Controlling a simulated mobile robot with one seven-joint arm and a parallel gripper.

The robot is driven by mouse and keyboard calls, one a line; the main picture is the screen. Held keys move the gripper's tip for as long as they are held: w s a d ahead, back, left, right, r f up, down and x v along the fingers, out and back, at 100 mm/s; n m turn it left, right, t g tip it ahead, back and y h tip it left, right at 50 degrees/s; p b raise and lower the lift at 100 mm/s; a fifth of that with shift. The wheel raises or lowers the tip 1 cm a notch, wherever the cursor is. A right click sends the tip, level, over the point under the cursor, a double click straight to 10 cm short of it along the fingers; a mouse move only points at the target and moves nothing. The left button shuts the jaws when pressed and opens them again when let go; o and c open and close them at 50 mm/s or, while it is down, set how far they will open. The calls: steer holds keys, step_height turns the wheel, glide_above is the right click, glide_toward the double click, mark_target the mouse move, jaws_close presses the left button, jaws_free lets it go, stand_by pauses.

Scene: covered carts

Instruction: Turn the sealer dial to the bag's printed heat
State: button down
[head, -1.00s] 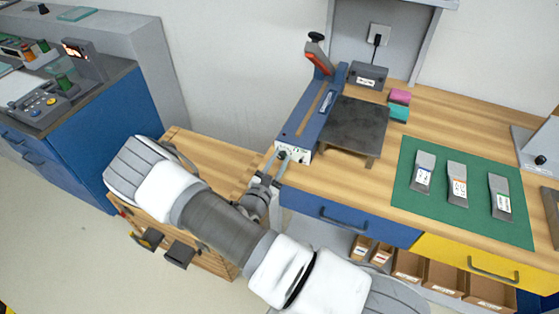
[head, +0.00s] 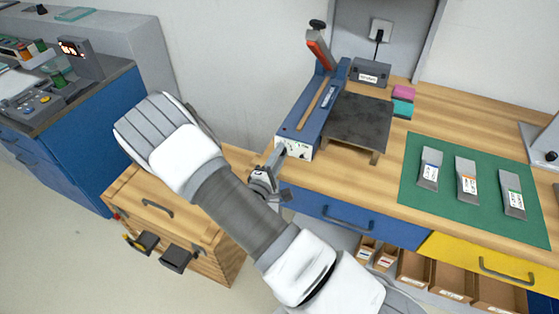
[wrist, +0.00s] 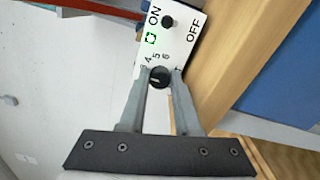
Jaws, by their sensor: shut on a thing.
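The blue bag sealer (head: 312,112) stands on the wooden bench with its red-tipped lever arm raised. Its white front panel (wrist: 178,40) shows an ON/OFF switch, a lit green mark and printed numbers, with 5 and 6 readable. The black round dial (wrist: 159,78) sits between the fingertips of my gripper (wrist: 160,74), which is shut on it. A small pale mark shows on the dial, but which number it points at is unclear. In the head view my gripper (head: 279,153) meets the panel. Three grey bags (head: 467,182) lie on the green mat; their print is too small to read.
A dark plate (head: 358,122) stands right of the sealer. A wooden drawer unit (head: 150,206) stands below my arm. A blue cabinet (head: 85,135) is at left.

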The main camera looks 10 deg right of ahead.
steer(key=m+b, duration=0.3)
steer(key=b, duration=0.1)
steer(key=shift+f+m, duration=0.3)
steer(key=shift+m, duration=0.1)
steer(key=m+b, duration=0.2)
steer(key=b, duration=0.2)
steer(key=shift+f+m, duration=0.1)
steer(key=shift+m, duration=0.3)
steer(key=m+b, duration=0.3)
steer(key=b, duration=0.4)
steer(key=shift+r+m+b, duration=0.2)
steer(key=shift+m+b, duration=0.6)
steer(key=shift+b, duration=0.3)
steer(key=shift+r+m+b, duration=0.15)
steer(key=shift+m+b, duration=0.15)
steer(key=shift+b, duration=0.1)
steer(key=c, duration=0.6)
jaws_free()
steer(key=v, duration=1.7)
steer(key=shift+s+a+r, duration=0.1)
steer(key=shift+s+a, duration=0.05)
steer(key=shift+s, duration=0.05)
